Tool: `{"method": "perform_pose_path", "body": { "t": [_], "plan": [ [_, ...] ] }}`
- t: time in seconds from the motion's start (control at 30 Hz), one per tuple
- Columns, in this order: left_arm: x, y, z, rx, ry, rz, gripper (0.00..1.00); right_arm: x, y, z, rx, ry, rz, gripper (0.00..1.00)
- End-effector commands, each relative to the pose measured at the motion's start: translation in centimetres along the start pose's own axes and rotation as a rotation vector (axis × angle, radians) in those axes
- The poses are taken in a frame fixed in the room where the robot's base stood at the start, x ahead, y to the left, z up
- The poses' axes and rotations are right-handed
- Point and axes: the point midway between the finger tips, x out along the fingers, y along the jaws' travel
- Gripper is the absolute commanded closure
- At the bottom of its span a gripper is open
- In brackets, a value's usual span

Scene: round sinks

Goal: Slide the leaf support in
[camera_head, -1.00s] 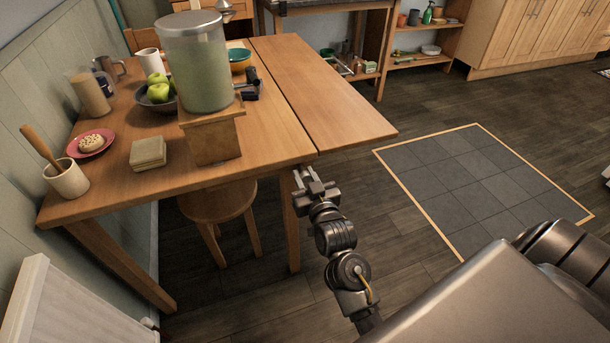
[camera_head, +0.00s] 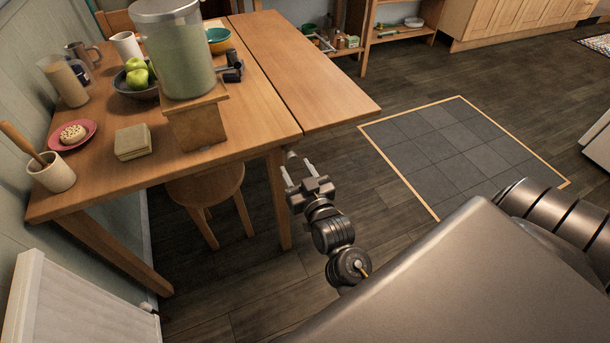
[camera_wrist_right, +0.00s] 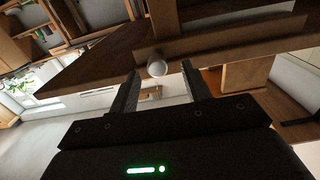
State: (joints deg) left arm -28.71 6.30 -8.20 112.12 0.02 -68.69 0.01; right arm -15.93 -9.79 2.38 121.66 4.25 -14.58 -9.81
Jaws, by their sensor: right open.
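The table's drop leaf (camera_head: 312,88) is up, level with the main tabletop (camera_head: 255,125). A pale round knob (camera_head: 291,155), apparently the end of the leaf support, shows just below the table's near edge. In the right wrist view the white knob (camera_wrist_right: 157,68) lies ahead, between the lines of the two fingers, in front of the wooden underside. My right gripper (camera_head: 298,168) is open and empty, with its fingers pointing at the knob from the near side. I cannot tell whether they touch it. Most of the support is hidden under the table. My left gripper is out of view.
A large drink dispenser (camera_head: 178,60) stands on a wooden box (camera_head: 196,122) on the table. A stool (camera_head: 207,186) is under the table, close to a table leg (camera_head: 279,200). A white radiator (camera_head: 75,305) is at the lower left. The floor (camera_head: 345,180) right of my gripper is clear.

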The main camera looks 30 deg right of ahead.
Motion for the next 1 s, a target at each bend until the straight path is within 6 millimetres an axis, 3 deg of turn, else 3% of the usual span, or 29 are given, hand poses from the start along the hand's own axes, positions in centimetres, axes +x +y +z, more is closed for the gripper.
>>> {"method": "perform_pose_path", "body": {
  "t": [0.1, 0.33, 1.0],
  "plan": [
    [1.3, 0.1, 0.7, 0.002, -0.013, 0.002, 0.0, -2.5, 0.0, -0.3, 0.0, -0.004, -0.001, 0.52],
    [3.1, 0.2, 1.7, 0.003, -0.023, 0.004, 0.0, -5.3, -0.1, -0.1, 0.001, 0.0, -0.001, 0.52],
    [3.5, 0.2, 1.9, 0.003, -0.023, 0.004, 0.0, -5.7, -0.1, 0.2, 0.0, -0.007, -0.005, 0.52]
  ]
}}
